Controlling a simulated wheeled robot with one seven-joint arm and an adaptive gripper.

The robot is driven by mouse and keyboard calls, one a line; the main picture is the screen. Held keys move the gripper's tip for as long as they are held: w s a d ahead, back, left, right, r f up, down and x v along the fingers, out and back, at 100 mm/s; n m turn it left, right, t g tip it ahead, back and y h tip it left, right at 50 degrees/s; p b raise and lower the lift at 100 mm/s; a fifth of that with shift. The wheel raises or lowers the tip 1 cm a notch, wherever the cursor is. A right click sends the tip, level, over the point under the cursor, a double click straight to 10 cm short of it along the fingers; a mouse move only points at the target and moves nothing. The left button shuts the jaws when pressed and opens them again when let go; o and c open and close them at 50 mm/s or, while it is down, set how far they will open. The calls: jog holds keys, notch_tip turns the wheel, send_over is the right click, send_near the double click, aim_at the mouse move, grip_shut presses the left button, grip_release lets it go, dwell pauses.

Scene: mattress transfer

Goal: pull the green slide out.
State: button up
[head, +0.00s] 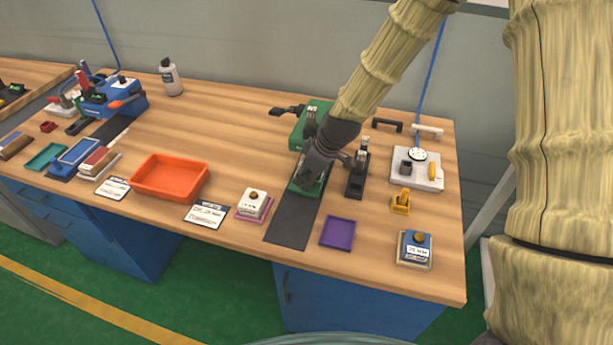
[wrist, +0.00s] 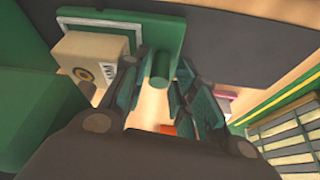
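The green slide (head: 309,188) lies at the front of the green fixture (head: 318,106), at the back end of a dark strip. In the wrist view the slide is a flat green plate (wrist: 120,22) with a short round green peg (wrist: 160,66) standing from it. My gripper (head: 312,178) is over the slide and hides part of it in the head view. In the wrist view my gripper (wrist: 161,75) is open, with one finger on each side of the peg and visible gaps between them.
The dark strip (head: 292,231) is bare towards the table's front edge. A purple tray (head: 338,233) and a cream block (head: 254,203) flank it. A black upright clamp (head: 357,178) stands close right of my gripper. An orange tray (head: 170,177) lies further left.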

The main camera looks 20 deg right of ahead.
jog(key=shift+w+a+f, duration=0.1)
jog(key=shift+w+f, duration=0.05)
jog(key=shift+f, duration=0.25)
grip_shut()
